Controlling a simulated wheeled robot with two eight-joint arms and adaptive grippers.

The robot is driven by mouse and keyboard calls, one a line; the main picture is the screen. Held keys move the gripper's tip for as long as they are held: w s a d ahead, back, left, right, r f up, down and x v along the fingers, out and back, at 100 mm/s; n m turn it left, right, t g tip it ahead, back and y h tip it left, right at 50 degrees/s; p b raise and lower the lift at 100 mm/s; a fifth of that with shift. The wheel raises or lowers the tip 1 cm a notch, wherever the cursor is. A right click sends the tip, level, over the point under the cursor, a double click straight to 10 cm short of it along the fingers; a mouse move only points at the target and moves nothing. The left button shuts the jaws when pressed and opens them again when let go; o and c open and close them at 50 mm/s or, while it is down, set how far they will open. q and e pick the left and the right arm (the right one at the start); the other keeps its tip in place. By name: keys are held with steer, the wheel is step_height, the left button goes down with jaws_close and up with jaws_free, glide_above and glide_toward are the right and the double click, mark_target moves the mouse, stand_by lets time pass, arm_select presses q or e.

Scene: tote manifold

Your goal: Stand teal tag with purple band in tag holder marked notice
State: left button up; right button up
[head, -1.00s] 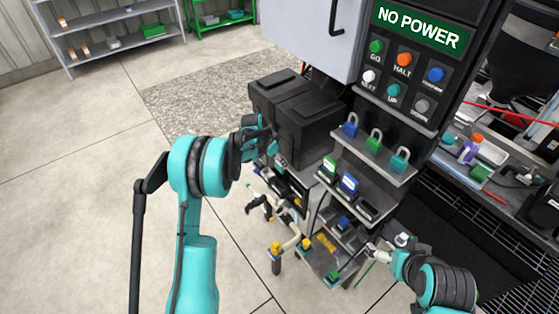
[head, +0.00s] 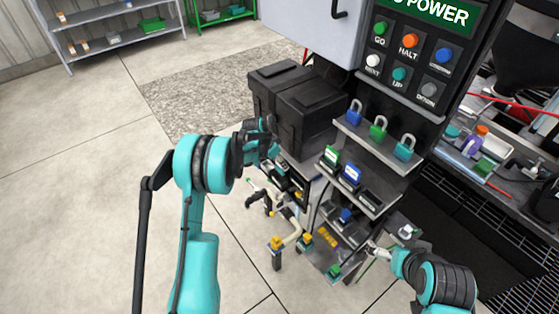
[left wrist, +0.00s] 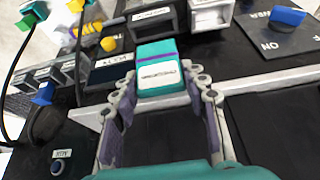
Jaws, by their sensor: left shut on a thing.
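The teal tag with a purple band (left wrist: 160,68) and a white label is between the fingertips of my left gripper (left wrist: 161,92) in the left wrist view. The gripper is shut on it, and the label is too small to read. In the head view my left gripper (head: 262,140) is beside the black cases, and the tag is not visible there. A dark holder (left wrist: 153,22) with a white label is just beyond the tag; I cannot read whether it says notice. My right gripper (head: 374,249) is by the lower shelves, its finger state unclear.
Black cases (head: 300,105) stand beside the panel column. A shelf carries a green tag (head: 331,156), a blue tag (head: 350,173) and an empty-looking dark holder (head: 371,199). Padlocks (head: 378,128) stand above. A blue switch (left wrist: 287,17) is at the wrist view's upper right. Open floor lies left.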

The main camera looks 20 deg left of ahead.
mark_target(279, 170)
arm_select(q)
steer(key=shift+f+b, duration=2)
steer(key=shift+f, duration=0.95)
steer(key=o, duration=1.1)
steer(key=shift+r, duration=0.1)
steer(key=v, duration=1.2)
